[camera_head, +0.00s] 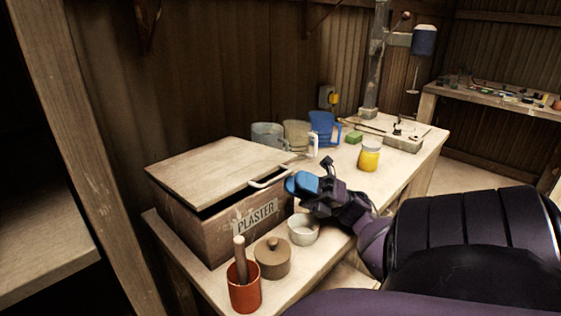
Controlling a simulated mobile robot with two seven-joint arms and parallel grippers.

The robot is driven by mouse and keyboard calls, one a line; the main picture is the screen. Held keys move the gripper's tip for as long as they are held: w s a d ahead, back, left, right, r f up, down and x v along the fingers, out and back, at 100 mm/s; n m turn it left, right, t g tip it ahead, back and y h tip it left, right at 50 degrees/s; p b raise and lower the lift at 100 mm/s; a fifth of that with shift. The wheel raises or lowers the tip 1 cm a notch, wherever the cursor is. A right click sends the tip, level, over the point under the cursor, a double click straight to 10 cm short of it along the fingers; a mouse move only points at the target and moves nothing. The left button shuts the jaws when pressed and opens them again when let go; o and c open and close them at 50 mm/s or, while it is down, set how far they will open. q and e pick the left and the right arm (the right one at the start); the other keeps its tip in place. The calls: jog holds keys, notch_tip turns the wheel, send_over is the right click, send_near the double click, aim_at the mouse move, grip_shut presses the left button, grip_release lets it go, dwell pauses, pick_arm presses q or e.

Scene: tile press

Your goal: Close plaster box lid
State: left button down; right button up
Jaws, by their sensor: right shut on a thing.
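The plaster box (200,230) is a wooden box with a "PLASTER" label on its front, at the left end of the workbench. Its flat wooden lid (215,170) lies over the top, slightly raised, with a dark gap under its front edge. A pale bar handle (268,180) is on the lid's front edge. My right gripper (300,184), with blue fingertips, is at the right end of this handle and shut on it; the fingers hide the exact contact. My left gripper is not in view.
A red cup with a wooden handle (245,290), a round lidded pot (272,258) and a white bowl (304,229) stand before the box. Several jugs (323,130) stand behind it. A yellow jar (369,156) is farther right. The workbench (400,178) is clear beside the jar.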

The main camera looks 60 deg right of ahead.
jog(key=s+d, duration=0.6)
jog(key=s, duration=0.2)
jog(key=shift+d, duration=0.1)
dwell(0.4)
